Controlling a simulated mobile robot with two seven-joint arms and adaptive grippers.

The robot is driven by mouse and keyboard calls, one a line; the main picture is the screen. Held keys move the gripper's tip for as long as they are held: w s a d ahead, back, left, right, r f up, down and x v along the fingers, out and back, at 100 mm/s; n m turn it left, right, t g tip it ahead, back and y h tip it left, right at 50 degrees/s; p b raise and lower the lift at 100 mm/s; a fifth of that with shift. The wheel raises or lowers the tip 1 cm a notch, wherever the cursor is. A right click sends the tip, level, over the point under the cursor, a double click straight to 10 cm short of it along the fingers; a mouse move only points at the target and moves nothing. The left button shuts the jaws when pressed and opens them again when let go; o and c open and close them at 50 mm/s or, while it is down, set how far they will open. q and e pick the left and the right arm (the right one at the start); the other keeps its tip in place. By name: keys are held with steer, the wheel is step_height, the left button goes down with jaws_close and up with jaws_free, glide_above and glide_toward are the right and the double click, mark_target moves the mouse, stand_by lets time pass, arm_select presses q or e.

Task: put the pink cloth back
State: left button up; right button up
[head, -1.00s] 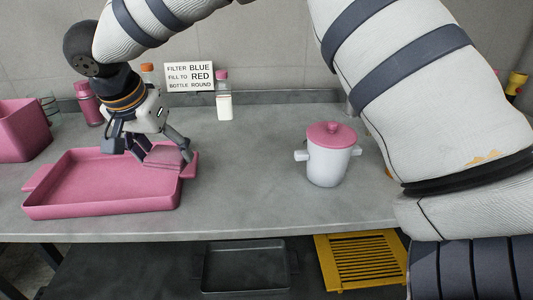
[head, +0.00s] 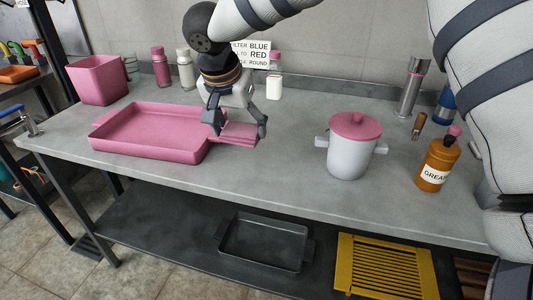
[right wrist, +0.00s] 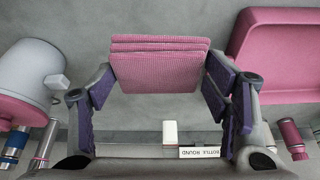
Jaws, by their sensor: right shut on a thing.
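The pink cloth (head: 240,134) is a folded, layered pad beside the right end of the pink tray (head: 150,153). My right gripper (head: 236,127) is shut on it, with a finger at each side. In the right wrist view, the cloth (right wrist: 160,68) lies between the two fingers (right wrist: 160,88), flat and level, and apart from the tray (right wrist: 280,50). I cannot tell whether its underside touches the table. My left gripper is not in view.
A white pot with a pink lid (head: 352,150) stands to the right on the grey table (head: 275,160). An orange grease bottle (head: 437,168) is farther right. A pink bin (head: 98,82) and bottles (head: 186,68) stand behind. The table between cloth and pot is clear.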

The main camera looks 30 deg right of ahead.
glide_above(266, 158)
steer(key=s+a, duration=0.1)
step_height(266, 158, down, 7)
steer(key=shift+a+f, duration=0.1)
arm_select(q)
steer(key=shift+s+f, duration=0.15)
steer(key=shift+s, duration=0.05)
arm_select(e)
steer(key=shift+f, duration=1.3)
steer(key=shift+f, duration=0.15)
steer(key=o, duration=1.1)
steer(key=p+v, duration=0.1)
steer(key=v, duration=1.1)
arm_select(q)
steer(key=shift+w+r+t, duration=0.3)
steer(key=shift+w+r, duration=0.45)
